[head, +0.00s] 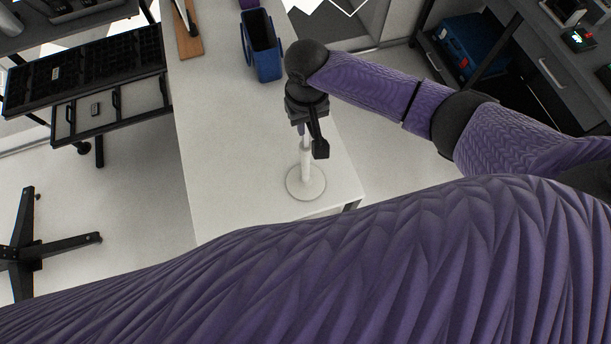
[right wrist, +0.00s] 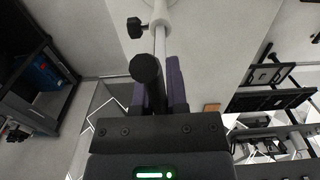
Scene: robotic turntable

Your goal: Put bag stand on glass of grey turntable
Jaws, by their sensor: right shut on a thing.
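The bag stand (head: 306,183) has a round white base and a thin upright pole. In the head view its base is at the white table's near right corner; I cannot tell whether it touches the top. My right gripper (head: 303,124) is shut on the upper part of the stand, from above. In the right wrist view its purple fingers (right wrist: 160,85) flank the pole, and the white lower part of the bag stand (right wrist: 161,14) runs away from them. A black knob hides part of the grip. The grey turntable cannot be made out. My left gripper is not in view.
The white table (head: 225,140) is clear left of the stand. A blue bin (head: 262,48) and a wooden-based object (head: 189,42) stand toward its far end. A black tray rack (head: 85,75) is at left. A dark drawer unit (head: 545,65) is at right. My purple arm fills the foreground.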

